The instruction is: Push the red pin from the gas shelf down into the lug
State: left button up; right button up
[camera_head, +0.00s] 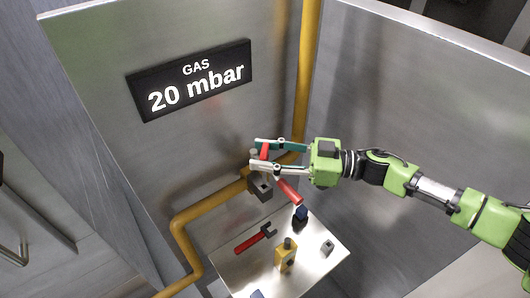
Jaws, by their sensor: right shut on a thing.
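My right gripper (257,156) comes in from the right and is shut on the red pin (264,151), which shows as a short red piece between the fingers. The pin is held in front of the yellow pipe, above the shelf. A dark grey block (261,189), which looks like the lug, sits just below the fingers on the pipe. The fingers partly cover the space between them, so I cannot tell whether the pin touches the block. The gas shelf (230,262) is a bright metal plate lower down. My left gripper is not in view.
A red lever (288,191) slants down right of the block. A yellow pipe (210,213) and metal walls stand behind.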

jog(key=shift+r+p, duration=0.1)
jog(key=shift+p, duration=0.75)
dwell(1.3)
jog(key=b, duration=0.3)
send_over(265, 184)
jog(key=shift+w+f, duration=0.15)
jog(key=shift+f, duration=1.2)
jog(key=shift+w+f, duration=0.1)
jog(key=shift+f, duration=1.2)
jog(key=o, duration=1.2)
jog(key=s+d, duration=0.2)
jog(key=d, duration=1)
jog(key=shift+a, duration=0.1)
